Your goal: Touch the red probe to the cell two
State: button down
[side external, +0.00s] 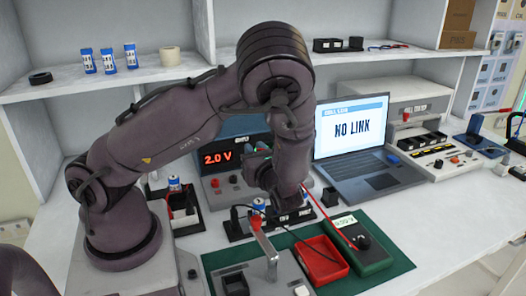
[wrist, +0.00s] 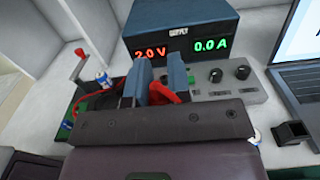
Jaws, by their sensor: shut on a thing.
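My gripper (wrist: 158,76) is shut on the red probe (wrist: 166,94), whose red body shows between the two blue-grey fingers in the wrist view. The probe's tip is hidden. In the side external view a blue-and-white cell (side external: 258,204) stands in a black holder (side external: 236,229) beneath my wrist, which partly covers the holder. A cell (wrist: 103,78) also shows left of the fingers in the wrist view, apart from them. I cannot tell which cell is cell two, nor whether the probe touches one. A red lead (side external: 328,217) runs to the dark green meter (side external: 373,262).
The supply (wrist: 190,45) reads 2.0 V and 0.0 A, close behind the fingers. A laptop (side external: 368,182) reads "NO LINK". A red tray (side external: 322,272) lies on the green mat (side external: 398,262). A lever fixture (side external: 267,248) stands in front of the holder. The bench's right front is clear.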

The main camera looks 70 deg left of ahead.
jog(key=shift+f, duration=2.1)
jog(key=shift+f, duration=0.4)
dwell(0.6)
jog(key=shift+r, duration=3)
